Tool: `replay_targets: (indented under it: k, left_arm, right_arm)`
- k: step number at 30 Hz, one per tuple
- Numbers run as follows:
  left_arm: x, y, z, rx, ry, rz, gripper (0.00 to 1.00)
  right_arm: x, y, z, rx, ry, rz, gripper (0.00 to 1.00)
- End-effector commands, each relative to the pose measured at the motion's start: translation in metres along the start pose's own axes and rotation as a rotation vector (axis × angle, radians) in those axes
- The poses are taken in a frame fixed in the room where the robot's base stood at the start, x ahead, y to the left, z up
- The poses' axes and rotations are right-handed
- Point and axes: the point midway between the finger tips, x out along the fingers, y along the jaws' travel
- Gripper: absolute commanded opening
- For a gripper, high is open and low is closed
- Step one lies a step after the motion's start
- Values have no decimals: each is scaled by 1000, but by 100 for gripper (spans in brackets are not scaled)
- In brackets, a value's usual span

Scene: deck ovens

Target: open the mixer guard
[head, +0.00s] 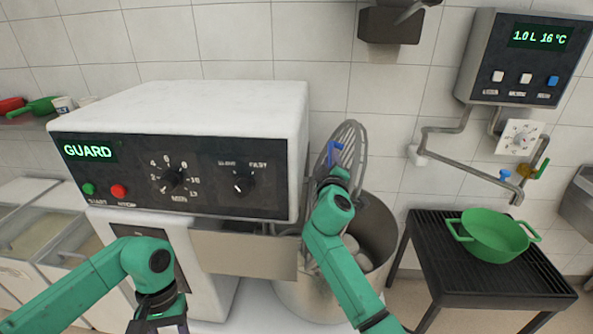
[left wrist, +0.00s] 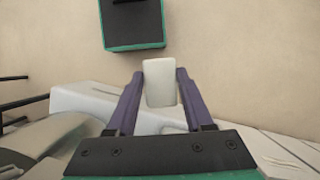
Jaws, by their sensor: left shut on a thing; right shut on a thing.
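The mixer (head: 190,105) has a white head, and its panel display (head: 88,151) reads GUARD in green. The wire guard (head: 352,140) is tilted steeply up beside the head's right end, above the steel bowl (head: 379,225). My right gripper (head: 335,160) is at the blue handle (head: 336,148) on the guard and shut on it; my wrist hides part of the contact. My left arm is low in front of the mixer, its fingertips out of the head view. In the left wrist view my left gripper (left wrist: 160,88) is shut on a pale block (left wrist: 160,80).
A green pot (head: 495,236) stands on a black slatted stand (head: 490,285) to the right. A water meter box (head: 525,57) and pipes hang on the wall above it. Lidded bins (head: 40,235) stand at the left.

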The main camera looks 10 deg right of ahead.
Motion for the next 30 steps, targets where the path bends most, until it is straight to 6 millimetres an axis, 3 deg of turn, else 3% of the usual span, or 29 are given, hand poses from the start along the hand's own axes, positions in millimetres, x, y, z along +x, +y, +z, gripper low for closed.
replay_targets:
  k: [7, 22, 23, 24, 30]
  left_arm:
    - [0, 0, 0, 0, 0, 0, 0]
    - [0, 0, 0, 0, 0, 0, 0]
    - [0, 0, 0, 0, 0, 0, 0]
    - [0, 0, 0, 0, 0, 0, 0]
    - [0, 0, 0, 0, 0, 0, 0]
  right_arm:
    - [0, -9, -20, -77, 0, -2, 0]
    - [0, -12, -22, -93, -1, -4, 0]
    - [0, -12, -22, -93, -1, -4, 37]
    - [0, -12, -22, -93, -1, -4, 52]
    - [0, -11, -22, -92, -1, -3, 53]
